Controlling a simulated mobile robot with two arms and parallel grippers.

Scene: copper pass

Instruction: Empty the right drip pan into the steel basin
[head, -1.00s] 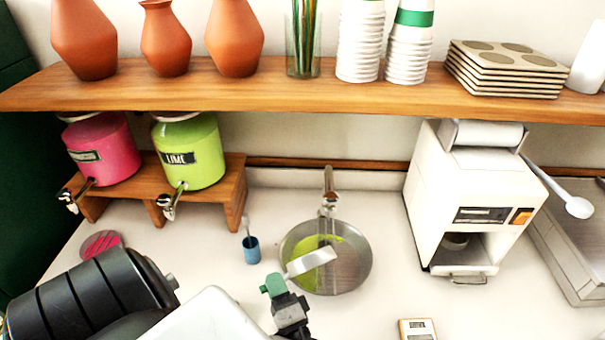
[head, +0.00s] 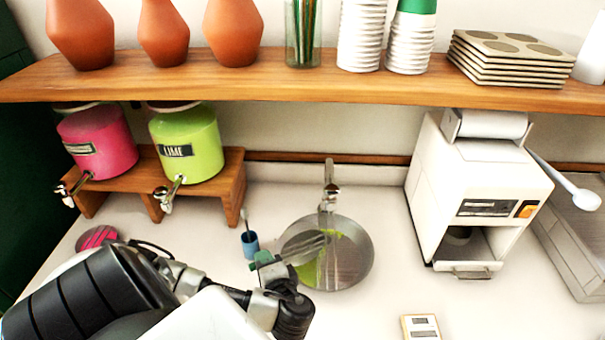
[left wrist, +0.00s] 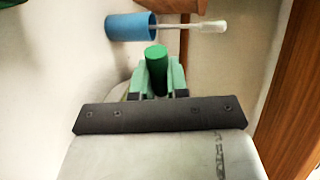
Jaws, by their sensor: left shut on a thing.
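The steel basin (head: 352,268) is a round bowl under a tap in the middle of the counter, with lime-green liquid (head: 318,270) in its left part. My left gripper (head: 264,261) is at the basin's left rim, its green fingers shut on a green handle (left wrist: 157,65). The right drip pan (head: 306,246) is steeply tilted over the basin's left side and blends with the steel; its inside is hard to make out. The left drip pan (head: 97,237), with pink in it, sits on the counter below the pink dispenser. My right gripper is out of view.
A blue cup (head: 250,244) with a brush stands just left of the basin, close to my left gripper. The lime dispenser (head: 190,145) is on a wooden stand. A white machine (head: 470,190) stands to the right. A small white device (head: 421,328) lies in front.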

